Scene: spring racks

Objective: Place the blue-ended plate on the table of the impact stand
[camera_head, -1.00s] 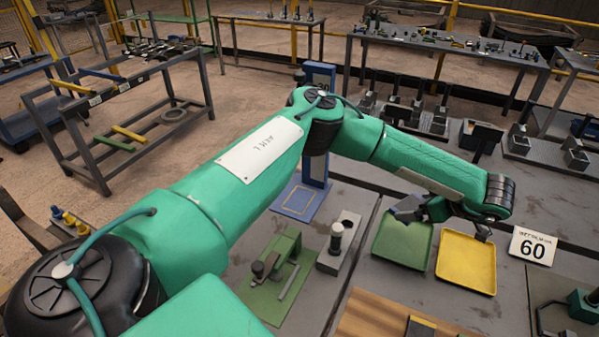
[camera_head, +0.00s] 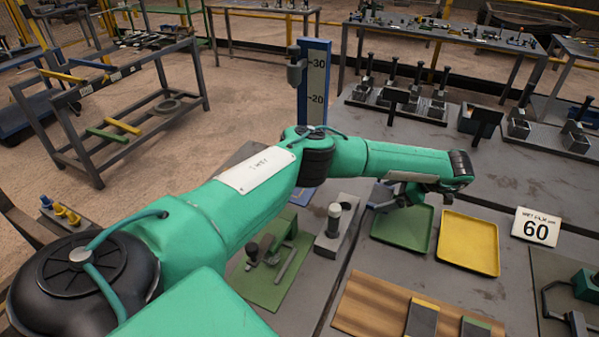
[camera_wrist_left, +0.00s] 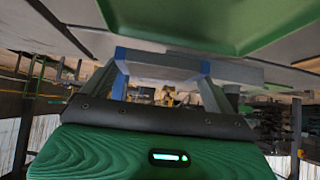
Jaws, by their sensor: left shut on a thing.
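My left gripper (camera_head: 392,196) is low over the left edge of the green tray, partly hidden behind its wrist. In the left wrist view its fingers (camera_wrist_left: 160,82) are shut on a flat grey plate (camera_wrist_left: 160,60) with blue showing at the side. The plate is hardly visible in the head view. The impact stand (camera_head: 316,85) is a tall blue column with a 20 and 30 scale and a grey striker on its left. My forearm hides most of its table; a bit of blue (camera_head: 303,195) shows below the arm.
A green tray (camera_head: 405,238) and a yellow tray (camera_head: 470,262) lie below the wrist, beside a "60" sign (camera_head: 535,228). A wooden board (camera_head: 365,308) holds a yellow-ended plate (camera_head: 422,316) and a green-ended plate (camera_head: 478,328). A green fixture (camera_head: 275,262) and a grey block (camera_head: 335,240) stand nearer the stand.

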